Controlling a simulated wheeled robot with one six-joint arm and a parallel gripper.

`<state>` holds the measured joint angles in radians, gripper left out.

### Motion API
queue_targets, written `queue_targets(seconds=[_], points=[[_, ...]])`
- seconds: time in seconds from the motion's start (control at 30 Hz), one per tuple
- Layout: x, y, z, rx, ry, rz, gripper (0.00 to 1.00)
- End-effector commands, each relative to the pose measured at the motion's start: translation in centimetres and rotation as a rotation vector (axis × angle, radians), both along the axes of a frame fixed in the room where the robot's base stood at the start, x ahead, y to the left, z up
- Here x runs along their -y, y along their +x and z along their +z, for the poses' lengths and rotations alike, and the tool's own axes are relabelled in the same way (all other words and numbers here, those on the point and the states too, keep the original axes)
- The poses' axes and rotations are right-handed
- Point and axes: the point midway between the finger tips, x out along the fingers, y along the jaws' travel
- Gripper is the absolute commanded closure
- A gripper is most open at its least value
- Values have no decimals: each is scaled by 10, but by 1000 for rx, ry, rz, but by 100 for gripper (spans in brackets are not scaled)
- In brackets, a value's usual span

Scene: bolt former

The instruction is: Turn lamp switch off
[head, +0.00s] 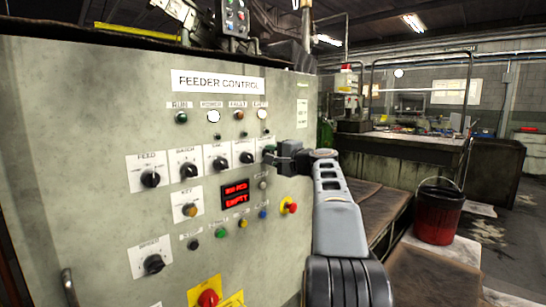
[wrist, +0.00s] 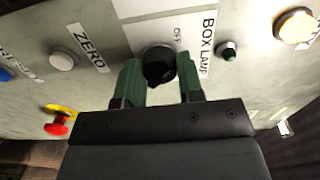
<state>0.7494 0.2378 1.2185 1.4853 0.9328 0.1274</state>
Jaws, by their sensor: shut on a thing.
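The lamp switch (wrist: 159,68) is a black rotary knob on a white plate marked OFF, beside a BOX LAMP label (wrist: 208,42) in the wrist view. My gripper (wrist: 160,82) has its two green fingers on either side of the knob, shut on it. I cannot tell for certain which mark the knob points at. In the head view my gripper (head: 271,155) is at the right end of the upper row of knobs on the grey FEEDER CONTROL panel (head: 110,110), and it hides the lamp switch there.
Other black knobs (head: 190,170) stand to the left in the same row. A red display (head: 235,194) and a red-and-yellow button (head: 289,206) sit below. The wrist view shows a white ZERO button (wrist: 63,61). A red bucket (head: 438,214) stands at the right.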

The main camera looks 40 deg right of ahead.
Motion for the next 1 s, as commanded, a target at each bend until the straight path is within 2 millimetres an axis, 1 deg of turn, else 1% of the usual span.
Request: queue_targets(seconds=[0.17, 0.2, 0.43, 0.67, 0.77, 0.87, 1.0], points=[[0, 0, 0, 0, -1, 1, 89], [0, 0, 0, 0, -1, 0, 62], [0, 0, 0, 0, 0, 0, 40], [0, 0, 0, 0, 0, -1, 40], [2, -5, 0, 1, 0, -2, 40], [4, -16, 0, 0, 0, -2, 40], [9, -43, 0, 0, 0, -6, 40]])
